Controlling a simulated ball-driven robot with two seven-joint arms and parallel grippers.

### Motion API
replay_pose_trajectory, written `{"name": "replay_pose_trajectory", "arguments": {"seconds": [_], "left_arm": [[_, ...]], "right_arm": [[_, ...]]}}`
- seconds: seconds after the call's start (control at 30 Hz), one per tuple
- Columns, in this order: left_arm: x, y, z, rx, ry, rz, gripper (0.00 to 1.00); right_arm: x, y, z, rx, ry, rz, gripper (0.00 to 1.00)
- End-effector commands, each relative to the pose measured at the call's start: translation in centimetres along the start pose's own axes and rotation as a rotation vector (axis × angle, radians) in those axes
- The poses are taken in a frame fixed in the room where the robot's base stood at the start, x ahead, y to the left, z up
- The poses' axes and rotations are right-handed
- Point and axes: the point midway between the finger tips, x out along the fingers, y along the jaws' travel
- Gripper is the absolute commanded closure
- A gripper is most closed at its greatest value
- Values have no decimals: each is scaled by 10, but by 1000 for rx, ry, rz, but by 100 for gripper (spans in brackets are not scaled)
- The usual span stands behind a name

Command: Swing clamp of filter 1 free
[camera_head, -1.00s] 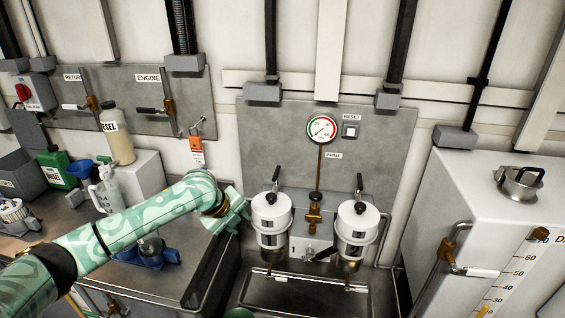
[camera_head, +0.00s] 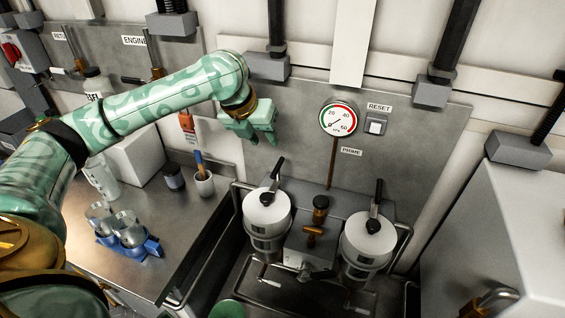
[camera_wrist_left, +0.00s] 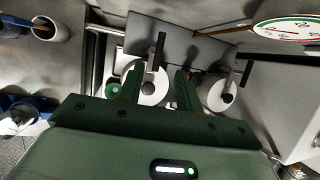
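Two filter housings with white lids stand side by side under the gauge: the left filter (camera_head: 267,212) and the right filter (camera_head: 368,240). Each lid has a clamp with an upright black handle, the left clamp handle (camera_head: 276,174) and the right clamp handle (camera_head: 377,194). I cannot read which one is filter 1. My left gripper (camera_head: 263,139) hangs above and behind the left filter, fingers down, apart from its clamp. In the left wrist view, its fingers (camera_wrist_left: 158,76) are spread with nothing between them; the left lid (camera_wrist_left: 151,88) and its handle (camera_wrist_left: 158,50) show beyond. My right gripper is out of view.
The gauge (camera_head: 339,118) and reset button (camera_head: 375,124) are on the wall panel. A rail (camera_head: 237,205) runs beside the left filter.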

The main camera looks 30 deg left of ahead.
Motion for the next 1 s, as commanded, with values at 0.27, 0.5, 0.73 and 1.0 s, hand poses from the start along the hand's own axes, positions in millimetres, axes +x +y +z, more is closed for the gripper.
{"name": "replay_pose_trajectory", "arguments": {"seconds": [0.27, 0.5, 0.73, 1.0], "left_arm": [[80, 0, -3, -2, 6, -1, 65], [120, 1, -2, -1, 3, 1, 65], [130, 0, -1, -2, 0, 0, 65], [130, 0, 0, -1, 0, 0, 82]], "right_arm": [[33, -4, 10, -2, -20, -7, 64], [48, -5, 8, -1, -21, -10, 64], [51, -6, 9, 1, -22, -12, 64], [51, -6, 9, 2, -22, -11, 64]]}}
